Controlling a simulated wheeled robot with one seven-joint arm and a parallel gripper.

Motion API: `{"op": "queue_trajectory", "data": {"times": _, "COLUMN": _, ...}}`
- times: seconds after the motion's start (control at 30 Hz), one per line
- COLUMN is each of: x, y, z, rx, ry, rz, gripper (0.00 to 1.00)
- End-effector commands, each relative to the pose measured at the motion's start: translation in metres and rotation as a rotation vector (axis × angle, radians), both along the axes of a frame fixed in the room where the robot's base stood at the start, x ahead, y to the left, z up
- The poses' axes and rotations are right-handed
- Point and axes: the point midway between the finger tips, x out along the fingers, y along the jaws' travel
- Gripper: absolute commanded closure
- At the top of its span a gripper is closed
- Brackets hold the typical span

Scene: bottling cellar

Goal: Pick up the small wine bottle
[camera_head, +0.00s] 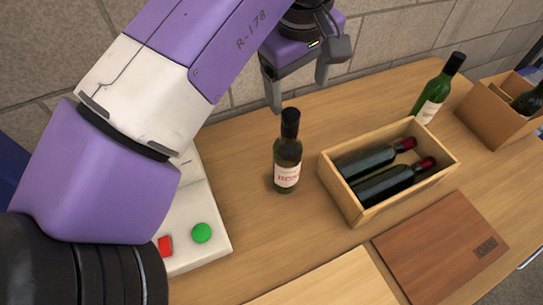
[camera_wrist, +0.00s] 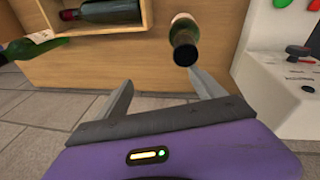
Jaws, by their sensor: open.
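A dark green wine bottle (camera_head: 288,152) with a black top and a pale label stands upright on the wooden table, left of the crate. It looks like the small one. It also shows in the wrist view (camera_wrist: 184,38), seen from above, just beyond the tip of the right-hand finger. My gripper (camera_head: 298,94) is open and empty, above and behind this bottle in the head view. In the wrist view the gap between my fingers (camera_wrist: 160,78) lies left of the bottle, over the table edge and tiled floor. I see no contact.
A wooden crate (camera_head: 342,193) holds two dark bottles lying down. Another green bottle (camera_head: 432,98) stands behind it. A cardboard box (camera_head: 487,118) with a bottle is at the right. A brown board (camera_head: 440,250) lies in front. A white console (camera_head: 207,215) with buttons is at left.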

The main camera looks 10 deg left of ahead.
Motion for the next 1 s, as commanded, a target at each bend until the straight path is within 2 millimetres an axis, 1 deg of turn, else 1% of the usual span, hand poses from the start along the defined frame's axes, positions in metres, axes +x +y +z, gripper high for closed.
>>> {"op": "queue_trajectory", "data": {"times": 0.07, "x": -0.015, "y": 0.002, "z": -0.006, "rx": -0.012, "ry": 0.074, "rz": 0.047, "gripper": 0.21}}
{"op": "queue_trajectory", "data": {"times": 0.2, "x": -0.039, "y": 0.005, "z": -0.009, "rx": -0.017, "ry": 0.177, "rz": 0.123, "gripper": 0.21}}
{"op": "queue_trajectory", "data": {"times": 0.3, "x": -0.048, "y": 0.008, "z": -0.010, "rx": -0.006, "ry": 0.216, "rz": 0.176, "gripper": 0.21}}
{"op": "queue_trajectory", "data": {"times": 0.37, "x": -0.048, "y": 0.009, "z": -0.013, "rx": -0.007, "ry": 0.215, "rz": 0.191, "gripper": 0.21}}
{"op": "queue_trajectory", "data": {"times": 0.67, "x": -0.047, "y": 0.007, "z": -0.042, "rx": -0.007, "ry": 0.212, "rz": 0.193, "gripper": 0.21}}
{"op": "queue_trajectory", "data": {"times": 0.9, "x": -0.045, "y": 0.002, "z": -0.076, "rx": -0.008, "ry": 0.212, "rz": 0.192, "gripper": 0.21}}
{"op": "queue_trajectory", "data": {"times": 1.0, "x": -0.045, "y": 0.001, "z": -0.084, "rx": -0.008, "ry": 0.211, "rz": 0.192, "gripper": 0.21}}
